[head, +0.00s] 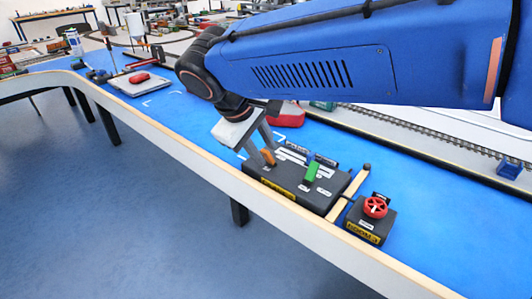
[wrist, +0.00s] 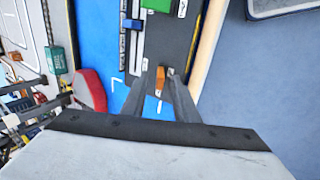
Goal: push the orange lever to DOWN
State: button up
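The orange lever (head: 268,157) stands at the left end of a black control box (head: 285,184). My gripper (head: 258,152) points down at that end of the box, with its fingertips close to the lever. In the wrist view the orange lever (wrist: 160,79) shows between the two fingertips (wrist: 157,73), with a gap visible between them. I cannot tell whether a finger touches it. The lever's slot and its position labels are not readable.
A red object (head: 288,115) lies behind my gripper. The table's wooden front edge (head: 215,168) is close.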

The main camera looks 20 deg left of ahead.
jog(key=shift+x, duration=1.05)
grip_shut()
